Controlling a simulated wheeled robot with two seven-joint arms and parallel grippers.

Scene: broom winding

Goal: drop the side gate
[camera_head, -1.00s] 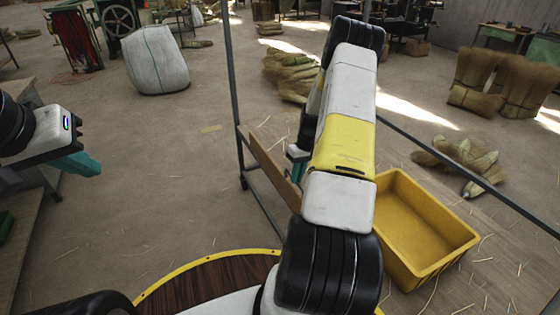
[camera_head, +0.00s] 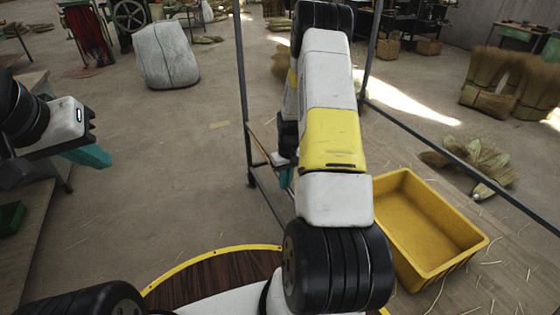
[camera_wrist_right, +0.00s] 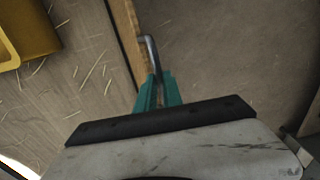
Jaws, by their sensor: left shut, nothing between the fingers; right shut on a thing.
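The side gate appears to be the wooden board (camera_head: 260,142) on a grey metal frame (camera_head: 243,80), left of my right forearm. In the right wrist view the board (camera_wrist_right: 128,40) runs up beside a bent grey metal handle (camera_wrist_right: 151,52). My right gripper (camera_wrist_right: 158,92) has its teal fingers shut on that handle. In the head view my right gripper (camera_head: 286,178) is mostly hidden behind my forearm, as is part of the board. My left gripper (camera_head: 92,156) is shut and empty, above the floor at the left, away from the gate.
Broom heads (camera_head: 470,160) lie at the right. A white wrapped bale (camera_head: 167,55) stands at the back left. The floor between bale and frame is clear.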

